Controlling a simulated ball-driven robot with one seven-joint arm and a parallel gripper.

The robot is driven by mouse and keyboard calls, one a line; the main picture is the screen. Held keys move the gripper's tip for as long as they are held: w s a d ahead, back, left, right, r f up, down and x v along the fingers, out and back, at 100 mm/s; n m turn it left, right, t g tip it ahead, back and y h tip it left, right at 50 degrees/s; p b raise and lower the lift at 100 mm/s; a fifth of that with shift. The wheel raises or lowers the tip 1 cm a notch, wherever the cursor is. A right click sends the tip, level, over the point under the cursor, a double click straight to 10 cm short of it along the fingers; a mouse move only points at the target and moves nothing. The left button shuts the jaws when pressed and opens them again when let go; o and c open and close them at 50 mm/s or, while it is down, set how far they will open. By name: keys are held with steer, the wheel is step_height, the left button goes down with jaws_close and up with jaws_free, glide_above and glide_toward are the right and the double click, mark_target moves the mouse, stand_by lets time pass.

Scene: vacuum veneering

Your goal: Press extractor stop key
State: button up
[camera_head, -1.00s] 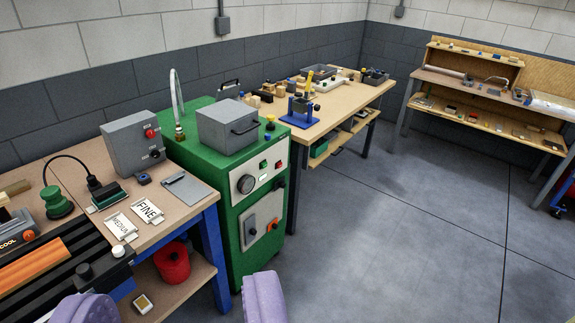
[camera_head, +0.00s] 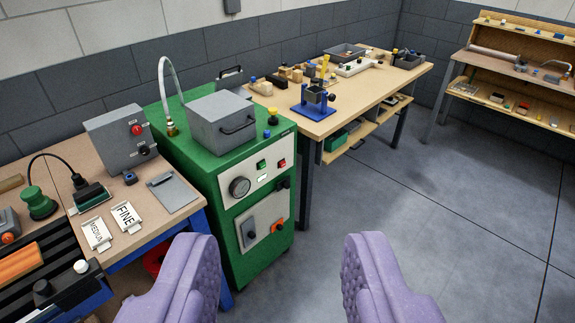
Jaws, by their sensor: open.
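My gripper (camera_head: 281,250) is open and empty, its two purple padded fingers wide apart at the bottom of the view. Beyond it stands a green cabinet (camera_head: 238,270). Its upper white panel carries a green key (camera_head: 261,164), a red key (camera_head: 282,162) and a round gauge (camera_head: 239,187). On the bench to the left, a grey control box (camera_head: 108,142) has a red button (camera_head: 137,129) and a black knob (camera_head: 144,151). I cannot read a label that tells which is the extractor stop key. The gripper touches none of these.
A grey lidded box (camera_head: 215,128) and a curved hose (camera_head: 163,85) are on the cabinet top. The left bench (camera_head: 150,240) holds FINE and MEDIUM packets. A wooden table (camera_head: 345,115) stands behind. The floor (camera_head: 430,220) on the right is clear.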

jaws_close()
stand_by(1.6)
